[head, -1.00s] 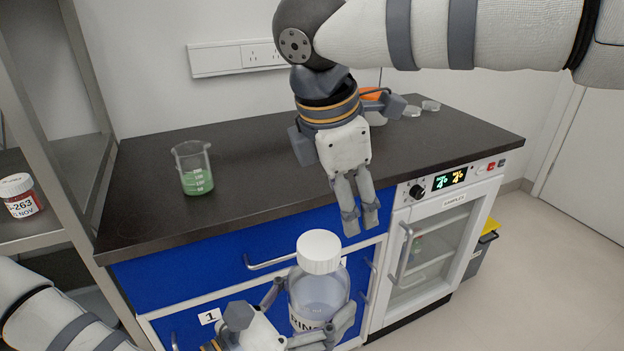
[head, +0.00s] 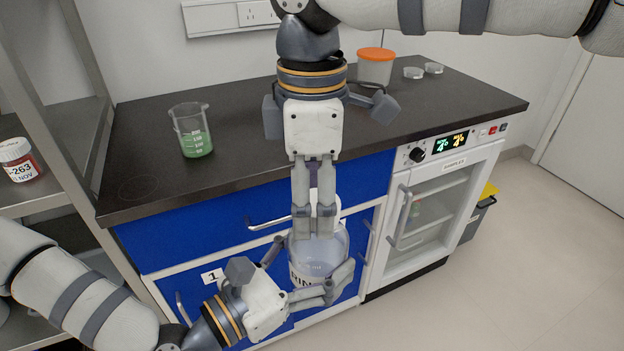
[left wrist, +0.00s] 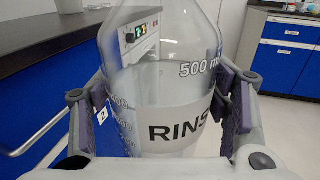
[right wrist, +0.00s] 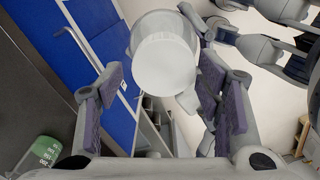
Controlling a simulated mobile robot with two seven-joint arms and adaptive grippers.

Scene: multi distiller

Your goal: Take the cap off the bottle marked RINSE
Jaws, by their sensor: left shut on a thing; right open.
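The clear RINSE bottle (head: 318,262) is upright in front of the blue drawers. My left gripper (head: 312,270) is shut around its body; the left wrist view shows the RINSE label (left wrist: 178,131) between its two fingers. The white cap (right wrist: 165,62) is on the bottle; in the head view it is mostly hidden behind my right gripper's fingers. My right gripper (head: 316,225) points down at the cap and is open. In the right wrist view the cap lies ahead, between the two finger lines; I cannot tell whether a finger touches it.
A beaker of green liquid (head: 192,131) stands on the dark bench (head: 240,150). An orange-lidded tub (head: 376,67) and two small clear dishes (head: 423,71) are at the back right. A red-brown jar (head: 17,160) sits on the left shelf. A glass-door cabinet (head: 437,205) stands right.

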